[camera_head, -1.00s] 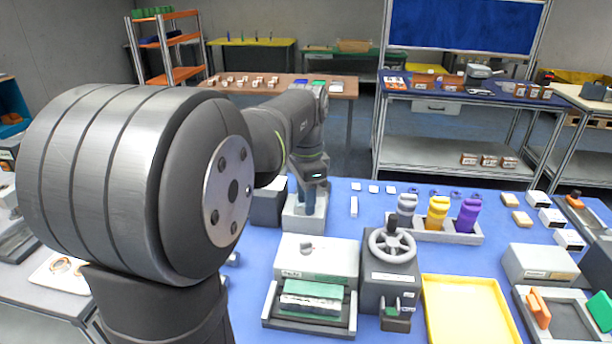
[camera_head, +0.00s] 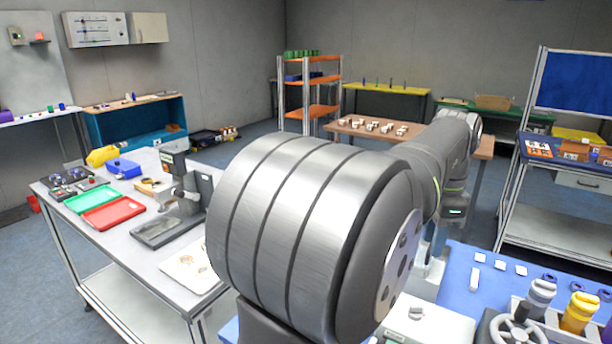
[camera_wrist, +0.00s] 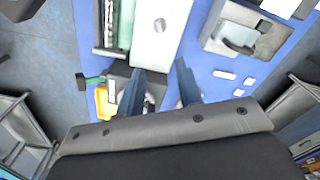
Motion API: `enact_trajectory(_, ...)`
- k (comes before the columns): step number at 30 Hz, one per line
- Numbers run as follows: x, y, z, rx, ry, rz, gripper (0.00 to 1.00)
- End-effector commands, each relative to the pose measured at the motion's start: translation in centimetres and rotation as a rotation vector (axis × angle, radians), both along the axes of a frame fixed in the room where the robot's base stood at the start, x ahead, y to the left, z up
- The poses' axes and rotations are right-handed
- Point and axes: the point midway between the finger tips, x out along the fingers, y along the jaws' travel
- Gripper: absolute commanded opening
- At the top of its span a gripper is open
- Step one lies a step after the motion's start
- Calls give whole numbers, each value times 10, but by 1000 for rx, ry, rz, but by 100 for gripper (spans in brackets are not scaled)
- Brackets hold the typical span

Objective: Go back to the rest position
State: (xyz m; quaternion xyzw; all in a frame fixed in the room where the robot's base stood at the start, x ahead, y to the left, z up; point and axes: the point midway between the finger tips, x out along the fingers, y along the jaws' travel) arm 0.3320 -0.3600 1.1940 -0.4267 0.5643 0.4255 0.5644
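My gripper (camera_wrist: 160,72) shows in the wrist view with two dark fingers held apart. I see nothing held between them, and the blue worktop (camera_wrist: 203,60) and its equipment lie below. In the head view my own arm fills the middle and reaches back right over the blue table (camera_head: 455,278). I cannot make out the fingers in the head view.
In the wrist view, a white-topped machine (camera_wrist: 160,25) and a grey fixture (camera_wrist: 238,35) stand beyond the fingers. In the head view, a grey side table at left holds a red tray (camera_head: 113,213) and a green tray (camera_head: 90,199). A yellow bottle (camera_head: 578,312) stands lower right.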

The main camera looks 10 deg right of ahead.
Motion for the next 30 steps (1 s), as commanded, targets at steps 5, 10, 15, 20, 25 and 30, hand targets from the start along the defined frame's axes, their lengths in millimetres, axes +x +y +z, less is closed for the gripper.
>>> enact_trajectory(5,0,0,-11,2,2,0,33)
enact_trajectory(10,0,0,-39,3,3,0,33)
enact_trajectory(15,0,1,-74,4,4,0,33)
enact_trajectory(20,0,0,-106,4,3,0,33)
enact_trajectory(25,0,0,-138,4,3,0,33)
enact_trajectory(30,0,0,-161,3,2,1,33)
